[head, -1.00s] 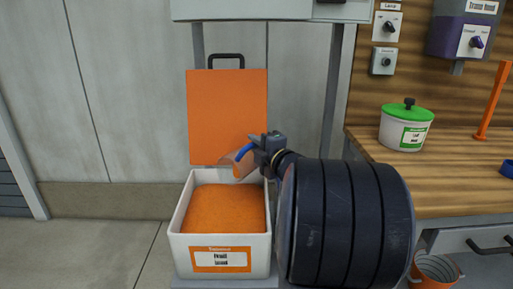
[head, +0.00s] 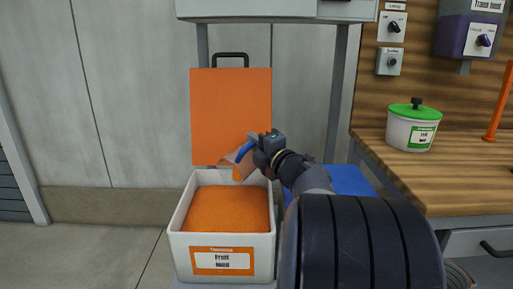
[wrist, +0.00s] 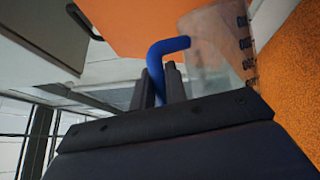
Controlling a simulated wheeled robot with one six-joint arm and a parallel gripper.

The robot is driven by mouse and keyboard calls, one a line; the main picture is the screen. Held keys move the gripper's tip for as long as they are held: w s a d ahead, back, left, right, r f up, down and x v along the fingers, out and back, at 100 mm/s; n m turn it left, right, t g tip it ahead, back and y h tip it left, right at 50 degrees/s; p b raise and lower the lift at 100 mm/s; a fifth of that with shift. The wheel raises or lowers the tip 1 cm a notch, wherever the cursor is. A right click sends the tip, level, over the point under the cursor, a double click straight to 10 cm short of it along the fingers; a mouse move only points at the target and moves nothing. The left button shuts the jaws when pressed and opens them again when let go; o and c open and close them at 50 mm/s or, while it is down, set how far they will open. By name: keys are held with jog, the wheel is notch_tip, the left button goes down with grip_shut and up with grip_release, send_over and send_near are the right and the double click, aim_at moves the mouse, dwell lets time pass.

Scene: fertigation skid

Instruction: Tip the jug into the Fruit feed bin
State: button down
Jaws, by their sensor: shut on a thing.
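The jug (head: 230,157) is clear with a blue handle (head: 245,147). It is tilted, mouth toward the lower left, above the back of the Fruit feed bin (head: 182,235). My gripper (head: 256,146) is shut on the handle, which also shows between its fingers in the wrist view (wrist: 160,70). The jug's clear wall (wrist: 215,45) with dark marks shows there too. The bin is a white box with an orange label and orange feed (head: 228,208) inside. Its orange lid (head: 230,115) stands open behind. An orange patch shows at the jug; I cannot tell whether feed is flowing.
A wooden bench (head: 460,180) stands at the right, with a white pot with a green lid (head: 412,125) on it. A blue surface (head: 345,180) lies behind my arm. A grey cabinet (head: 275,8) hangs above the bin. The floor at left is clear.

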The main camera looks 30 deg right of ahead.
aim_at(246, 146)
jog(key=shift+s+a+r+n+b, duration=0.15)
jog(key=shift+a+n+b, duration=0.35)
jog(key=shift+b, duration=0.4)
jog(key=shift+s+a+r+n+t+b, duration=0.2)
jog(key=shift+a+n+t+b, duration=0.25)
jog(key=shift+b, duration=0.5)
jog(key=shift+a, duration=0.1)
jog(key=shift+s+a+n+y+b, duration=0.25)
jog(key=shift+a+n+b, duration=0.2)
jog(key=shift+b, duration=0.5)
jog(key=shift+s+a+n+y+b, duration=0.1)
jog(key=shift+a+n+y+b, duration=0.3)
jog(key=shift+b, duration=0.55)
jog(key=shift+s+a+f+n+t+y+b, duration=0.1)
jog(key=shift+s+a+n+t+y+b, duration=0.25)
jog(key=shift+a+n, duration=0.5)
jog(key=shift+s+a+f+n+t+y+b, duration=0.1)
jog(key=shift+s+a+n+t+y+b, duration=0.1)
jog(key=shift+a+n+b, duration=0.65)
jog(key=shift+s+a+n+t+y+b, duration=0.1)
jog(key=shift+s+a+n+t+y, duration=0.15)
jog(key=shift+a+n, duration=0.65)
jog(key=shift+s+d+n, duration=0.1)
jog(key=shift+d+n, duration=0.2)
jog(key=shift+n, duration=0.1)
